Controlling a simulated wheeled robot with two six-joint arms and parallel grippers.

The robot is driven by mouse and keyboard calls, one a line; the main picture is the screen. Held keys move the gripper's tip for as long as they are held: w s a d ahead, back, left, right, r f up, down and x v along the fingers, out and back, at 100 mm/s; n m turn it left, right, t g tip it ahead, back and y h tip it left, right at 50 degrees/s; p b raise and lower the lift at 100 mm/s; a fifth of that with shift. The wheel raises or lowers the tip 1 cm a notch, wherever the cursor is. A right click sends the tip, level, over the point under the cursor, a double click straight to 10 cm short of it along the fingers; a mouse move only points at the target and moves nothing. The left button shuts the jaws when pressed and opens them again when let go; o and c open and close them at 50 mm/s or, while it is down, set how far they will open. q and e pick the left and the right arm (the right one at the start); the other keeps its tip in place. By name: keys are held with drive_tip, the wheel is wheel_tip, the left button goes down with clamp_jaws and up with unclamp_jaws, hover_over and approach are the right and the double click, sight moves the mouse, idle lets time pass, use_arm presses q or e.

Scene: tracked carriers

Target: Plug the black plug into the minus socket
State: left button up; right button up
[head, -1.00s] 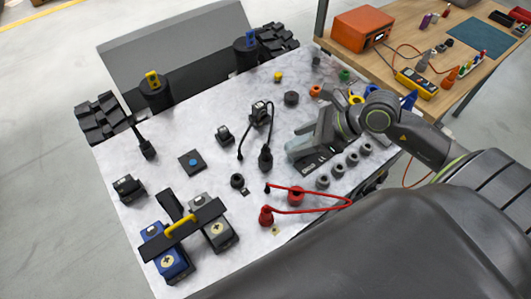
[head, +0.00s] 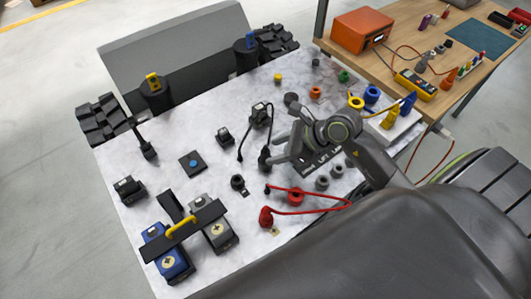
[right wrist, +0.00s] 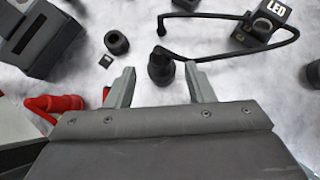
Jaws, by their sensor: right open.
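The black plug (head: 265,158) stands on the marbled top, its black cable running to a small black LED box (head: 260,114). The plug also shows in the right wrist view (right wrist: 160,68). My right gripper (head: 278,152) is open, its fingertips to either side of the plug in the right wrist view (right wrist: 159,72); I cannot tell whether they touch it. A black ring-shaped socket (head: 237,181) with a small dark label is left of the plug, also in the right wrist view (right wrist: 117,42). The label is too small to read as minus. My left gripper is out of view.

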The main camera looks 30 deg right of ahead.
sight(269, 152)
drive_tip(key=p+x, duration=0.1)
drive_tip(key=x, duration=0.2)
drive_tip(key=shift+w+a, duration=0.1)
drive_tip(key=shift+w+a+f, duration=0.3)
drive_tip(key=shift+a+f, duration=0.05)
drive_tip(key=shift+f, duration=0.15)
